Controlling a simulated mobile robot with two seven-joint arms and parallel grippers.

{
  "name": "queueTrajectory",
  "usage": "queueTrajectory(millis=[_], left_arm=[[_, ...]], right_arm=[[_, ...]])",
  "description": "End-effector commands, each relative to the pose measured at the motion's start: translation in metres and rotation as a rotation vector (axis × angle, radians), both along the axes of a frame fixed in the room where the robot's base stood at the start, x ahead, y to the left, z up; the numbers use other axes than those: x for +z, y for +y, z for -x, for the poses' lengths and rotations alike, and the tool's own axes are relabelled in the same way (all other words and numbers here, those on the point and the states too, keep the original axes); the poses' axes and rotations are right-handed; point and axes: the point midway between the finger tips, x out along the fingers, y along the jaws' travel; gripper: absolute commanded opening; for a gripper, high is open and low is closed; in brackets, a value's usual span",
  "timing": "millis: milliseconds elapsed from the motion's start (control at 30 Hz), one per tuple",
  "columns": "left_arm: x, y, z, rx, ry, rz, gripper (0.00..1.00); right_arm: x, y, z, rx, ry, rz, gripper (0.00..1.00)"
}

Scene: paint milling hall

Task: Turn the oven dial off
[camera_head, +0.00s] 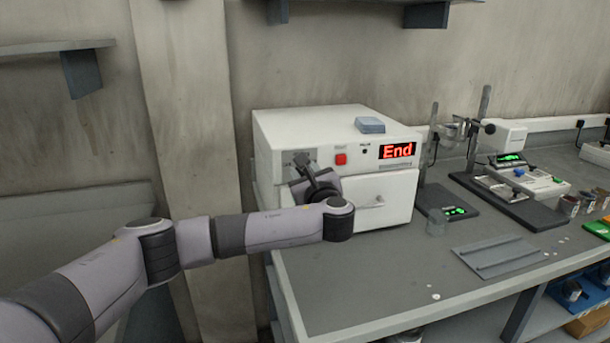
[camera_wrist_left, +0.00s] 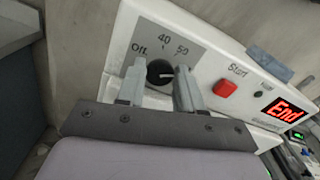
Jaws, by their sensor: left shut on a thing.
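The white oven (camera_head: 345,150) stands on the grey bench against the wall, its door closed and its display (camera_head: 397,151) reading "End" in red. Its black round dial (camera_wrist_left: 158,73) shows in the left wrist view, below the marks "Off", "40" and "50". A white pointer line on the dial points roughly right, away from "Off". My left gripper (camera_wrist_left: 160,70) is shut on the dial, one finger on each side. In the head view my left gripper (camera_head: 302,160) is at the left of the oven's front panel and hides the dial. My right gripper is not in view.
A red Start button (camera_wrist_left: 225,88) is just right of the dial. A blue-grey block (camera_head: 370,125) lies on the oven's top. A glass beaker (camera_head: 436,221), a scale (camera_head: 450,200) and a flat grey tray (camera_head: 498,256) are to the right. The front of the bench is mostly clear.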

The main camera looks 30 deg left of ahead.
Motion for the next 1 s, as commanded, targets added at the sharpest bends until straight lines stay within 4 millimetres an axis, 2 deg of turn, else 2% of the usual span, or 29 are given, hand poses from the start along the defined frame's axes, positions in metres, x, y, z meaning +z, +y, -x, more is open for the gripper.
queueTrajectory(millis=[467,1000], left_arm=[[-0.006,0.0,0.001,0.0,-0.344,0.298,0.05],[-0.008,0.0,0.002,0.002,-0.735,0.632,0.05]], right_arm=[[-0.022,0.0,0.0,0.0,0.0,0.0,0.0],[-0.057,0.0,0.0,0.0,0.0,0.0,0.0]])
